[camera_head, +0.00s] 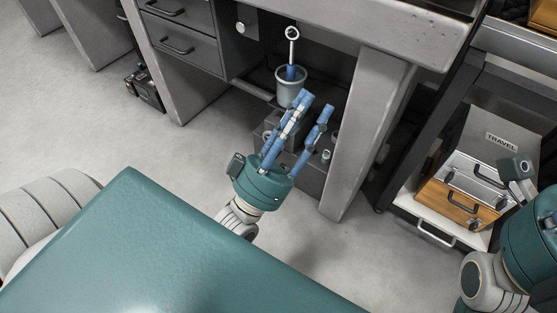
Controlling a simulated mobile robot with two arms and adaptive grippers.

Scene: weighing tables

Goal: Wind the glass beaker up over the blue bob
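A grey-looking beaker (291,91) is under the table at the upper middle. The blue bob (291,72) shows at its mouth, with its lower part hidden inside the beaker. A pale stem with a ring (292,33) rises from the bob. My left gripper (314,104) is below and slightly right of the beaker in the picture. Its two blue fingers stand apart with nothing visible between them; I cannot tell whether a fingertip touches the beaker. My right gripper's teal body (532,240) is at the right edge, with its fingers out of view.
A grey table (385,28) with drawers (185,38) overhangs the beaker. Its thick leg (364,125) stands right of my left gripper. Dark equipment (312,178) is behind the fingers. Cases (462,187) fill the shelf at right. Floor (110,130) at left is clear.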

